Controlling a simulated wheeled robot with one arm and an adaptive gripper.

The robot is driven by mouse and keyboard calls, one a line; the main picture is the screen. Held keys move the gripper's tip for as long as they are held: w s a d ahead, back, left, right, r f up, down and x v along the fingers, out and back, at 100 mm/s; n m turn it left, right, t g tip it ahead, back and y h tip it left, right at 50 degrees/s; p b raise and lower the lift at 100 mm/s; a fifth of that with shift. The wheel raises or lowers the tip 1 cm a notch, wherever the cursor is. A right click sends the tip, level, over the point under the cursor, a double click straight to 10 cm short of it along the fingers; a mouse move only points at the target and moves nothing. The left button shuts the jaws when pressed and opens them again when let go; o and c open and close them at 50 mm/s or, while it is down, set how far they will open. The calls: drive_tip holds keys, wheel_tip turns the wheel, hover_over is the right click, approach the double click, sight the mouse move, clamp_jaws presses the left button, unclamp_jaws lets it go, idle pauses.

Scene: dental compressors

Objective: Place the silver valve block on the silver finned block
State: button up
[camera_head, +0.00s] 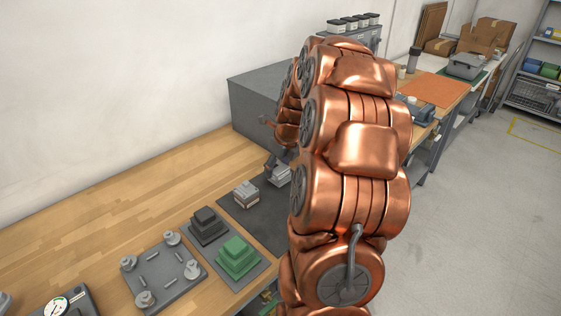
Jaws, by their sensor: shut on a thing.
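My gripper (273,162) is above the back part of the dark grey mat, partly hidden behind my copper-coloured arm. It is shut on a small silver block, which seems to be the silver valve block (281,177). The arm covers part of its right side, and I cannot tell whether it touches the mat. A small silver block with layered sides, likely the silver finned block (246,195), sits on the dark mat (262,220), to the left of and nearer than the held block. The two blocks look apart.
A grey plate with posts (163,273), a dark stepped block (206,224) and a green stepped block (237,257) stand nearer on the wooden bench (130,215). A large grey box (255,100) stands behind the gripper. The bench's left rear is clear.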

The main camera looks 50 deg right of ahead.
sight(280, 162)
drive_tip(key=w+d, duration=0.1)
drive_tip(key=w+d+p, duration=0.1)
drive_tip(key=d, duration=0.1)
drive_tip(key=w+d, duration=0.1)
drive_tip(key=d, duration=0.1)
drive_tip(key=shift+w+f+p, duration=0.25)
drive_tip(key=shift+w+p, duration=0.05)
drive_tip(key=shift+a+f+p, duration=0.1)
drive_tip(key=shift+f+p, duration=0.75)
drive_tip(key=shift+f, duration=0.95)
drive_tip(key=shift+f, duration=0.15)
drive_tip(key=o, duration=1.3)
drive_tip(key=b+v, duration=0.3)
drive_tip(key=v, duration=0.9)
